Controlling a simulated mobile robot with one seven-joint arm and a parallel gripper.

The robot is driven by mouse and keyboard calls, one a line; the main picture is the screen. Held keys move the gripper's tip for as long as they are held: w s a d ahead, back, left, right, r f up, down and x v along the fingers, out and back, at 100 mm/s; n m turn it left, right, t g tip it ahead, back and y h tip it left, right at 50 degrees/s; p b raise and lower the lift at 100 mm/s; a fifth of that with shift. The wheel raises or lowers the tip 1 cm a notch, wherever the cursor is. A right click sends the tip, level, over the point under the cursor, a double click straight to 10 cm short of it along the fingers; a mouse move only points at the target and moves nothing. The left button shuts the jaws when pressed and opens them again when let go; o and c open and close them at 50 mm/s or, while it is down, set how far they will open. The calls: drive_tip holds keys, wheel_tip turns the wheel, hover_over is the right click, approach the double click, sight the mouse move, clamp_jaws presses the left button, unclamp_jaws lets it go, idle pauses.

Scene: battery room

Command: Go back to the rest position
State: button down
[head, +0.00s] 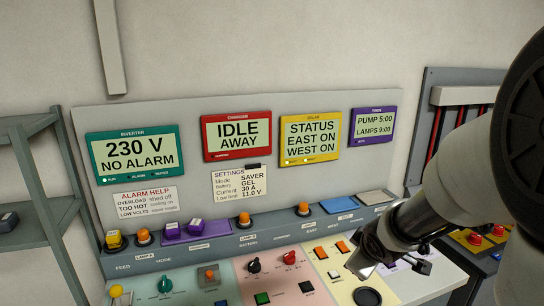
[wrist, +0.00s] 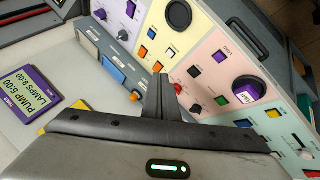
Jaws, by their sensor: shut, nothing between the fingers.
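My gripper (head: 362,264) is in front of the right part of the console in the head view, with my arm reaching in from the right edge. Its fingers are shut together with nothing between them. In the wrist view the closed fingers (wrist: 160,98) stand over the console, with coloured panels behind them. I cannot tell whether the fingertips touch the console. The console part directly behind my gripper and arm is hidden in the head view.
The back panel carries an inverter display (head: 134,154), a charger display (head: 237,135), a solar display (head: 310,137) and a timer display (head: 373,125). Knobs, buttons and orange lamps (head: 246,219) crowd the console.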

drive_tip(key=s+a+r+m+h, duration=0.1)
drive_tip(key=s+r+m, duration=0.5)
drive_tip(key=s+r, duration=0.4)
drive_tip(key=s+a+m+g+y, duration=0.1)
drive_tip(key=s+a, duration=0.2)
drive_tip(key=s, duration=0.3)
drive_tip(key=s+a+r+m+g+y, duration=0.1)
drive_tip(key=s+a+m, duration=0.1)
drive_tip(key=s+a, duration=0.2)
drive_tip(key=shift+s+r, duration=0.2)
drive_tip(key=shift+s, duration=1)
